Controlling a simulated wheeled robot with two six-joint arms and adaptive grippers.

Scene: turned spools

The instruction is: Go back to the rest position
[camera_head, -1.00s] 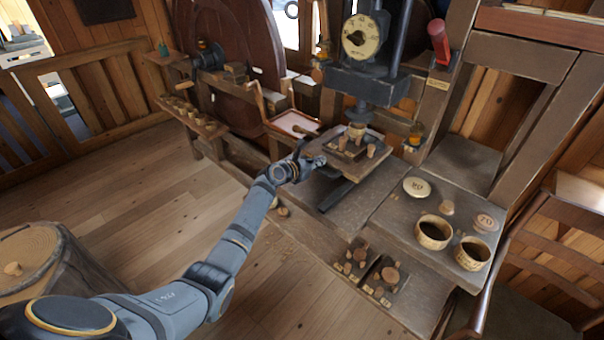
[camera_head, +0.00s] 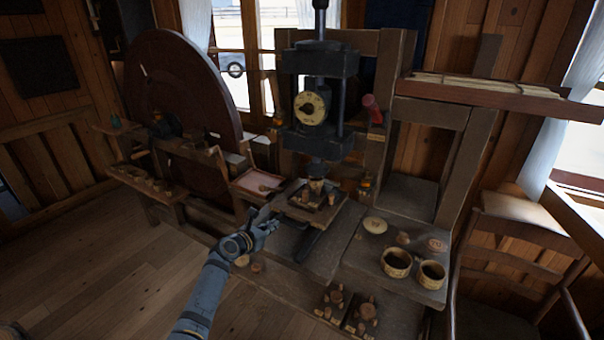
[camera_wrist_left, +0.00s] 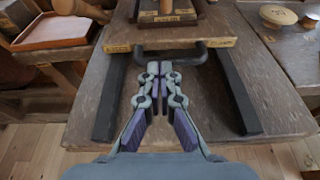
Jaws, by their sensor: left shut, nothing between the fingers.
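My left gripper (camera_head: 268,227) is at the front left of the press bench. In the left wrist view its fingers (camera_wrist_left: 160,72) are together with nothing between them. They point at the dark bar under the front edge of the wooden press board (camera_wrist_left: 180,36). In the head view this board (camera_head: 300,212) sits under the press and bears small wooden spools (camera_head: 316,188). I cannot tell whether the fingertips touch the bar. My right gripper is not in view.
The press (camera_head: 318,100) stands behind the board. Two round baskets (camera_head: 397,263) (camera_head: 431,275) stand on the bench to the right. Trays with turned pieces (camera_head: 362,318) sit lower in front. A chair (camera_head: 510,250) is at the right. The floor (camera_head: 100,270) at left is open.

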